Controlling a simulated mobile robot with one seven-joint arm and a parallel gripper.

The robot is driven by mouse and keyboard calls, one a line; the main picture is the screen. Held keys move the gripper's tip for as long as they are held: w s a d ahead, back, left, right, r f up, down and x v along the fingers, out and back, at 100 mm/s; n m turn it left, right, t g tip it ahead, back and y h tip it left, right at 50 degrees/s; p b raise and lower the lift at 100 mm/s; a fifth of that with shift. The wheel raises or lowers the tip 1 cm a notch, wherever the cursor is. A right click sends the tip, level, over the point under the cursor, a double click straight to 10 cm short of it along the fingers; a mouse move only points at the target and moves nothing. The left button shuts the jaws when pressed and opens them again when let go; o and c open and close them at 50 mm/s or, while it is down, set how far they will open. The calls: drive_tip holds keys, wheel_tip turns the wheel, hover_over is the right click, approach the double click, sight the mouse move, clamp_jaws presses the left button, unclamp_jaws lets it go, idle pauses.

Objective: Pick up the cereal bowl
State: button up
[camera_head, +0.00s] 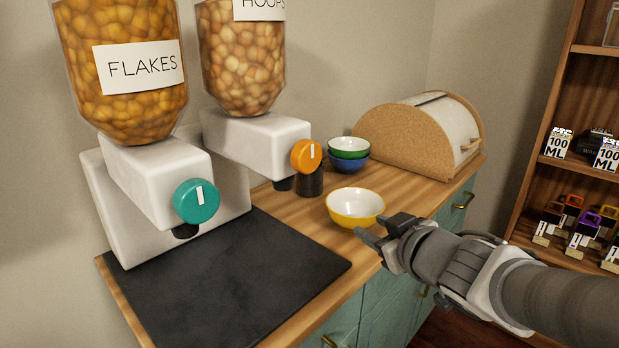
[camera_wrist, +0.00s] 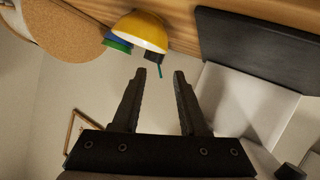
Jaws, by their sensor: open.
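A yellow bowl (camera_head: 355,207) with a white inside stands upright on the wooden counter, near its front edge. It also shows in the wrist view (camera_wrist: 141,31), upside down, beyond my fingertips. Farther back, a green bowl (camera_head: 348,147) is stacked in a blue bowl (camera_head: 347,163). In the wrist view the green bowl (camera_wrist: 117,45) and blue bowl (camera_wrist: 116,36) sit beside the yellow one. My gripper (camera_head: 382,230) is just in front and right of the yellow bowl. In the wrist view its fingers (camera_wrist: 160,75) are apart with nothing between them.
Two cereal dispensers, labelled FLAKES (camera_head: 140,70) and HOOPS (camera_head: 240,50), stand at the left. A dark mat (camera_head: 250,285) lies before them. A bread box (camera_head: 425,130) stands at the back right. A shelf unit (camera_head: 575,180) is at the far right. Teal cabinets (camera_head: 385,310) are under the counter.

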drive_tip(key=p, duration=0.4)
approach(333, 209)
drive_tip(key=w+f, duration=0.2)
drive_tip(key=w, duration=0.2)
drive_tip(key=shift+w+f, duration=0.4)
drive_tip(key=w+a, duration=0.1)
drive_tip(key=w, duration=0.1)
drive_tip(key=w+a+f+b, duration=0.1)
drive_tip(key=w, duration=0.1)
drive_tip(key=shift+a+f+b, duration=0.1)
drive_tip(key=shift+f+b, duration=0.1)
drive_tip(key=shift+b, duration=0.1)
drive_tip(key=shift+w, duration=0.45)
clamp_jaws()
drive_tip(key=shift+s+f, duration=0.1)
idle(0.5)
